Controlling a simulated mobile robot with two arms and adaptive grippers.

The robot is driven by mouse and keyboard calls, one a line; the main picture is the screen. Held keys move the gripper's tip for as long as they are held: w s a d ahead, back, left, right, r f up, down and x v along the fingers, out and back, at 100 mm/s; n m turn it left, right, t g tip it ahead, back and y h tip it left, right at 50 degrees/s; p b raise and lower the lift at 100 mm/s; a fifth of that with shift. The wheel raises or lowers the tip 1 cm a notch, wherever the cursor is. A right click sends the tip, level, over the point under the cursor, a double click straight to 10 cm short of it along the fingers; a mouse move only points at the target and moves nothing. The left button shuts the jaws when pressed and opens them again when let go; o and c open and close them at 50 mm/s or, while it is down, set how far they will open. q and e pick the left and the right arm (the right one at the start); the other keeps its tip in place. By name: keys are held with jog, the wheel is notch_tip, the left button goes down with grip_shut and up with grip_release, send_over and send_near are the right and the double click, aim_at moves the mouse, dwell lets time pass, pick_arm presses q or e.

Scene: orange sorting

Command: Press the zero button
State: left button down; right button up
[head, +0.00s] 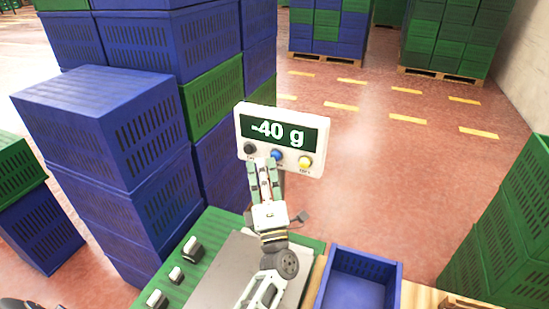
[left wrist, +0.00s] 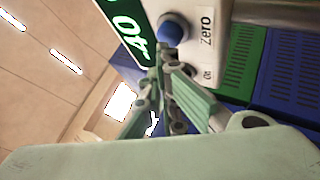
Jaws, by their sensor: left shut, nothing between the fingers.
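The scale display (head: 278,138) is a white box with a green screen reading "-40 g" and a row of black, blue and yellow buttons. The blue button (head: 277,154) is the middle one; in the left wrist view the blue button (left wrist: 173,28) sits beside the printed word "Zero". My left gripper (head: 264,164) is shut and empty, its fingertips in front of the panel's lower edge, between the black button (head: 250,148) and the blue one. In the left wrist view the left gripper (left wrist: 163,65) ends just below the blue button. I cannot tell whether it touches the panel. My right gripper is not in view.
A grey scale plate (head: 222,275) lies under my left arm, with a green board (head: 205,250) to its left. An empty blue crate (head: 360,275) stands at the right. Stacked blue and green crates (head: 120,150) crowd the left. Open floor (head: 390,180) lies behind.

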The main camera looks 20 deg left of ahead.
pick_arm(q)
jog(key=shift+w+b, duration=0.4)
jog(key=shift+w, duration=0.15)
dwell(0.4)
jog(key=shift+s, duration=0.1)
jog(key=shift+s+p, duration=0.45)
jog(key=shift+s, duration=0.45)
jog(key=s+p, duration=0.1)
jog(key=s, duration=0.4)
jog(key=shift+d+p, duration=0.15)
jog(key=shift+p, duration=0.25)
dwell(0.6)
